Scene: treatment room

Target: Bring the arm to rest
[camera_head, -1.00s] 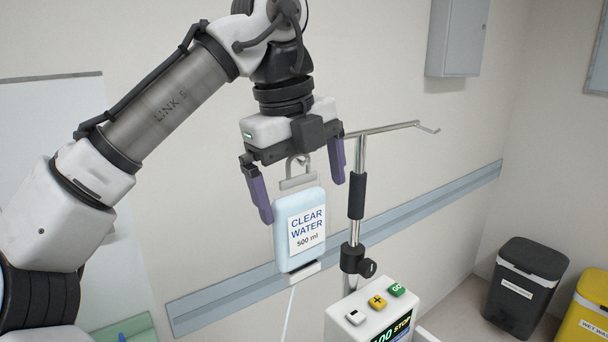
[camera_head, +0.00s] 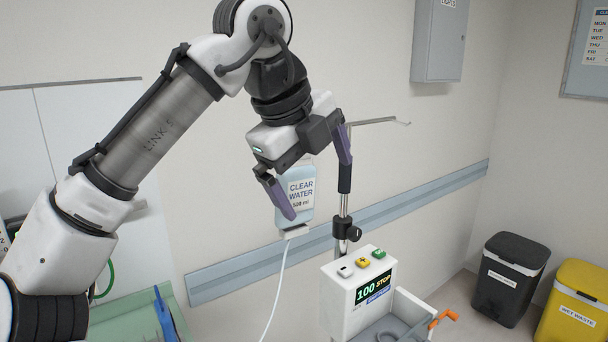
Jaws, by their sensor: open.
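My gripper (camera_head: 318,184) is open in the upper middle of the head view, with its two purple fingers spread wide. It is tilted, and nothing shows between its fingers as held. A pale blue bag labelled "CLEAR WATER 500 ml" (camera_head: 303,190) hangs behind the gripper, partly covered by the left finger. The top of the bag and its hanger are hidden behind the gripper. My arm reaches in from the left and bends down at the top.
A pole with a hook arm (camera_head: 380,121) stands behind the gripper. A white tube (camera_head: 277,290) hangs from the bag. A black bin (camera_head: 509,278) and yellow bin (camera_head: 574,304) stand right. A blue wall rail (camera_head: 430,199) runs behind.

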